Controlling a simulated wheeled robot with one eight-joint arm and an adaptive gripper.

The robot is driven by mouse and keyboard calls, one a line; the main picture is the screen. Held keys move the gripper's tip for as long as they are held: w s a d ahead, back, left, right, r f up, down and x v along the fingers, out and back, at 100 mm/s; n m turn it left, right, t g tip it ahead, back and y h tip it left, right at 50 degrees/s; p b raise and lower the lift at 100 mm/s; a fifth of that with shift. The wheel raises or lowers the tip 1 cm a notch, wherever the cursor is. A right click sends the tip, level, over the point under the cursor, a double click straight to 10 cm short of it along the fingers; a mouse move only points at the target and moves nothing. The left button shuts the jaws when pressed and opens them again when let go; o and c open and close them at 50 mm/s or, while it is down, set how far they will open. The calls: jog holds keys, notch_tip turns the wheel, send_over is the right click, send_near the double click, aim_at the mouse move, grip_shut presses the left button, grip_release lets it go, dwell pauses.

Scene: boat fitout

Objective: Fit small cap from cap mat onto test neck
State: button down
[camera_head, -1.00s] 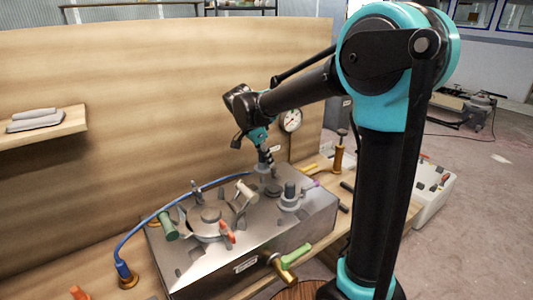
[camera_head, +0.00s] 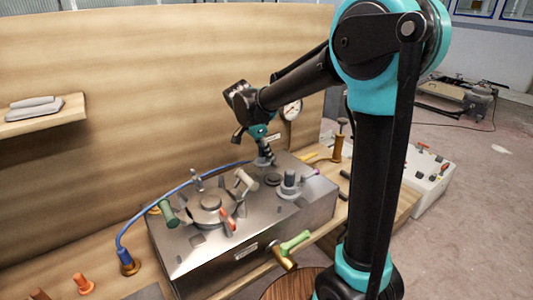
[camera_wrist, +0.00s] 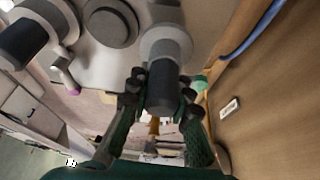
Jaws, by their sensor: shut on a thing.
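My gripper (camera_wrist: 160,98) is shut on the small cap (camera_wrist: 161,86), a dark cylinder, with one finger on each side. A light grey round piece (camera_wrist: 167,45), probably the test neck, lies directly beyond the cap. I cannot tell whether the cap is seated on it. In the head view, my gripper (camera_head: 265,157) is low at the back of the metal box, and its fingertips are hard to make out. A flat dark disc (camera_wrist: 112,22), perhaps the cap mat, lies beside the grey piece and looks empty. It also shows in the head view (camera_head: 273,180).
A grey flanged fitting with a dark top (camera_wrist: 35,35) stands beyond the disc, also in the head view (camera_head: 290,186). The metal box (camera_head: 215,255) carries a round hatch (camera_head: 210,207) with several clamps. A blue hose (camera_head: 150,205) runs behind it. A gauge (camera_head: 291,111) stands behind.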

jog(key=shift+f, duration=1.3)
dwell(0.6)
jog(key=c, duration=1.3)
grip_release()
jog(key=o, duration=0.6)
jog(key=shift+c, duration=0.2)
jog(key=shift+r, duration=4.25)
